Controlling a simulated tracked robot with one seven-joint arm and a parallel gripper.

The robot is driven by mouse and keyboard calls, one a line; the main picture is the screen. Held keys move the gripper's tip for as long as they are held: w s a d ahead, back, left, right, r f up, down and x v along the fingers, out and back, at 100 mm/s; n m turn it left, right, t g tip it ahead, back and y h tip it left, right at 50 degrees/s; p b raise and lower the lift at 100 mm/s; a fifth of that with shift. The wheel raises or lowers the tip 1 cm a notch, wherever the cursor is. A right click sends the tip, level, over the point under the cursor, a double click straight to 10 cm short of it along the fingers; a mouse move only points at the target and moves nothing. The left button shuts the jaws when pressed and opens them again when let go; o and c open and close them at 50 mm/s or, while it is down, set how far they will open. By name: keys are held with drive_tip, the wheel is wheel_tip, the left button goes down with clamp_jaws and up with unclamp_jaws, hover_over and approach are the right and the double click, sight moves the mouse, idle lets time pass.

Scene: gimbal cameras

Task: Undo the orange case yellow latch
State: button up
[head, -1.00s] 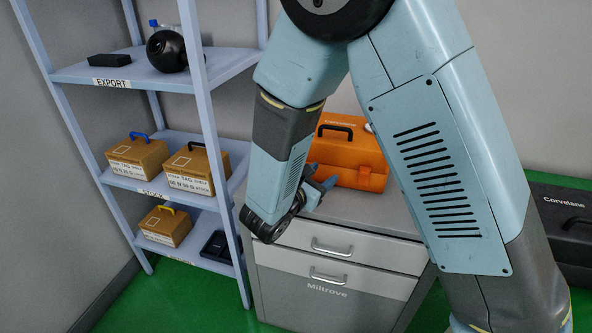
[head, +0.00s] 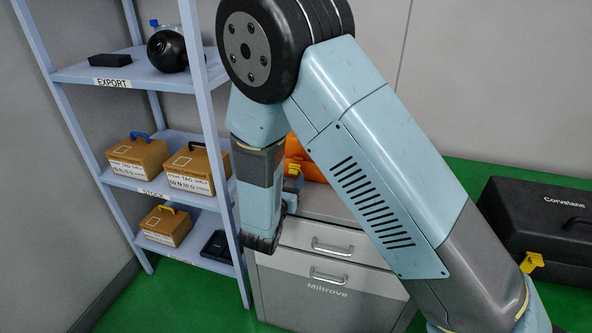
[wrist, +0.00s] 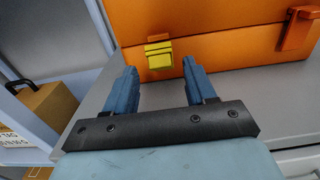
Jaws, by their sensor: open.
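The orange case (head: 313,172) stands on the grey drawer cabinet, mostly hidden behind my arm in the head view. In the wrist view its front (wrist: 225,40) fills the top right. The yellow latch (wrist: 158,54) is on the left part of that front, just below a small orange piece; I cannot tell whether it is fastened. The latch also shows in the head view (head: 293,169). My gripper (wrist: 159,67) is open and empty. Its blue fingers point at the case, one on each side of the latch in the picture, with no clear contact.
A second, orange latch (wrist: 297,28) is at the right of the case front. The grey cabinet (head: 325,285) has bare top in front of the case. A shelf rack (head: 215,130) with boxes stands close on the left. A black case (head: 540,220) with a yellow latch lies at right.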

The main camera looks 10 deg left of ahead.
sight(292, 174)
drive_tip(key=shift+w+d, duration=0.2)
drive_tip(key=shift+w, duration=2.65)
drive_tip(key=shift+c, duration=0.4)
